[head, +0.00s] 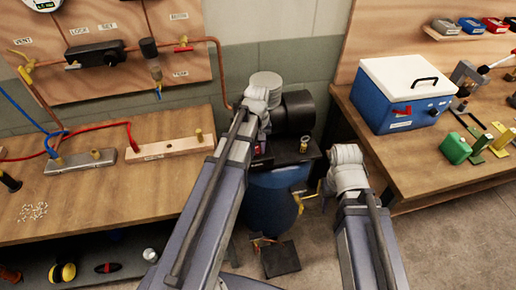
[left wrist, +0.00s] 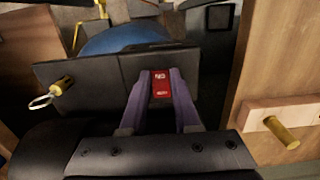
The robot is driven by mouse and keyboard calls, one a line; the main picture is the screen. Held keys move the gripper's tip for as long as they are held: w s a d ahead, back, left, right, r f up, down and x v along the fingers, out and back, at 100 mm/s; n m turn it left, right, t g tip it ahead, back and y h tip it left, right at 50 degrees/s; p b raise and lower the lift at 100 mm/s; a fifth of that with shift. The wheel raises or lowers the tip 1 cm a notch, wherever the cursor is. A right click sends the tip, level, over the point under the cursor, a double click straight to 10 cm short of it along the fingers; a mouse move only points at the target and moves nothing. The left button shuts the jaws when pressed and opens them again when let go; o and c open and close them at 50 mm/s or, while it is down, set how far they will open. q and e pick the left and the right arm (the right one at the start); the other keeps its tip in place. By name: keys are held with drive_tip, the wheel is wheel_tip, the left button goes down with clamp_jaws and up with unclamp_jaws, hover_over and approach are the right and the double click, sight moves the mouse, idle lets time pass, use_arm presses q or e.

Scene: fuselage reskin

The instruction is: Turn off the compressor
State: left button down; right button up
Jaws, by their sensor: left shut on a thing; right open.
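The compressor has a blue tank (head: 272,203), a black motor (head: 298,112) and a black top plate (left wrist: 85,80). On the front edge of its plate is a small red switch (left wrist: 161,83) with white lettering. My left gripper (left wrist: 161,76) is shut on this switch, with a purple finger at each side of it. In the head view my left wrist and arm hide most of the switch. My right gripper (head: 323,188) is open and empty, just to the right of the tank; its fingers are mostly hidden behind the wrist.
A brass fitting with a ring (left wrist: 52,93) stands on the plate. The left workbench (head: 120,195) holds hoses and manifold blocks. A blue cooler box (head: 405,95) stands on the right bench. A black pedal (head: 280,259) lies on the floor before the tank.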

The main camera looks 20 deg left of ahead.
sight(256, 147)
use_arm(q)
drive_tip(key=shift+w+a+g+h, duration=0.2)
drive_tip(key=shift+w+g+h, duration=0.3)
drive_tip(key=shift+g, duration=0.2)
drive_tip(key=shift+s+r+g, duration=0.1)
drive_tip(key=shift+s+g, duration=0.15)
drive_tip(key=shift+g, duration=0.15)
drive_tip(key=c, duration=0.6)
unclamp_jaws()
drive_tip(key=shift+c, duration=0.2)
drive_tip(key=p+v, duration=0.7)
drive_tip(key=shift+a+r, duration=0.2)
drive_tip(key=shift+r, duration=0.15)
